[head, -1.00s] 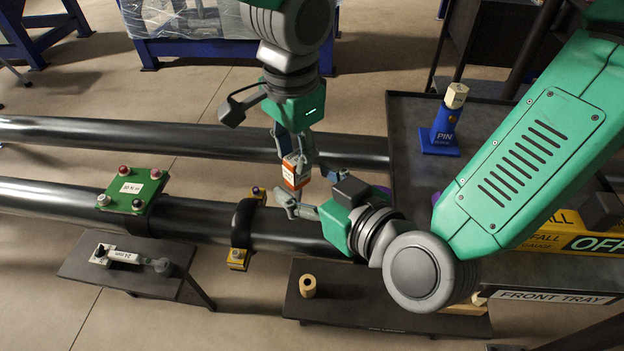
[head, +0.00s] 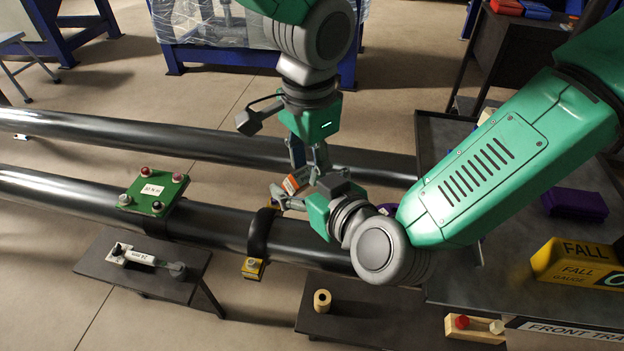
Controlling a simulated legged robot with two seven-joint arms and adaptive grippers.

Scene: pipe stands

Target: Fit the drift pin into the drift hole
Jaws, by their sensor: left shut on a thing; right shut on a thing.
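A small orange piece with a white label (head: 296,182) is between my two grippers, above the dark pipe. It may be the drift pin, but I cannot tell for sure. My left gripper (head: 309,163) reaches down from the top and is shut on its upper part. My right gripper (head: 284,193) comes in from the right, with its fingers shut at the orange piece's lower side. The piece is tilted and partly hidden by the fingers. I cannot make out the drift hole.
A black strap with yellow feet (head: 255,267) wraps the near pipe (head: 95,198). A green plate with knobs (head: 153,191) sits on that pipe. A yellow FALL gauge (head: 577,262) lies on the right tray.

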